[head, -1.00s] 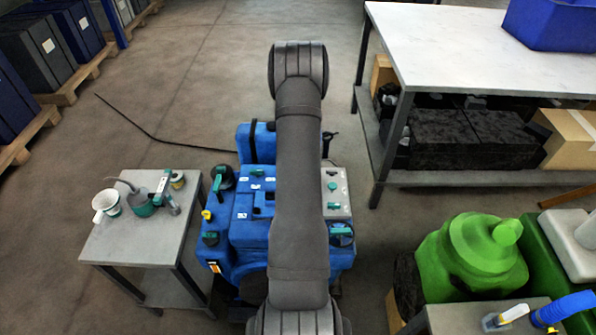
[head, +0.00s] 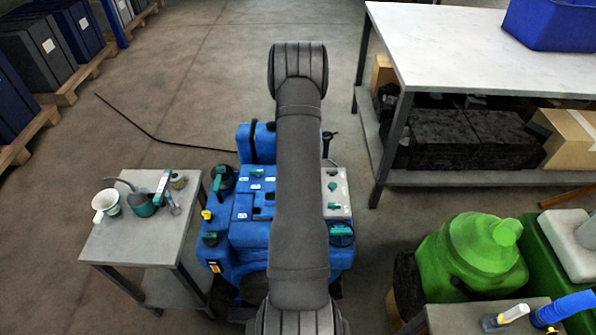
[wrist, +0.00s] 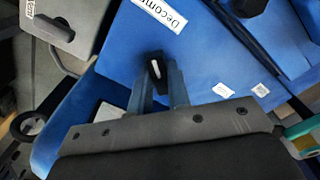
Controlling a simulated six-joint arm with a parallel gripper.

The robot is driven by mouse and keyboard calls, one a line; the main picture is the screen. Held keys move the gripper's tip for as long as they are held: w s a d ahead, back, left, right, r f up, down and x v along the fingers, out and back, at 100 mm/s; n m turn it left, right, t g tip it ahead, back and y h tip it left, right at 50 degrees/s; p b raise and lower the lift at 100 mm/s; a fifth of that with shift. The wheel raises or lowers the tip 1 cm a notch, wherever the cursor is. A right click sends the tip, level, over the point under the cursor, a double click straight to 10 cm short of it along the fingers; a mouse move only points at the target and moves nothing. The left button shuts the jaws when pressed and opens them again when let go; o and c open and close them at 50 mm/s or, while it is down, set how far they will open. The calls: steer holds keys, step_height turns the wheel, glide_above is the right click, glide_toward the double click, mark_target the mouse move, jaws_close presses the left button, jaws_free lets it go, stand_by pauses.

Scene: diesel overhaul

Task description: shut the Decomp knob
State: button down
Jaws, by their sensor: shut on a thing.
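The Decomp knob (wrist: 154,66) is a small black handle with a white mark on the blue engine, just below the white "Decomp" label (wrist: 160,13) in the wrist view. My gripper (wrist: 159,84) is shut on the knob, with a blue-grey finger on each side of it. The fingers hide part of the knob. In the head view the blue engine (head: 222,258) stands behind my arm, and my arm hides the knob and gripper there.
A small grey table (head: 128,243) with cups and tools stands left of the engine. A large workbench (head: 470,50) is at the back right. A green container (head: 468,255) stands at the right. Another dark knob (wrist: 248,6) shows at the wrist view's top.

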stand_by(0.3)
steer(key=n, duration=0.3)
steer(key=shift+n, duration=1)
steer(key=n, duration=0.3)
steer(key=c, duration=1.4)
jaws_free()
steer(key=shift+o, duration=0.2)
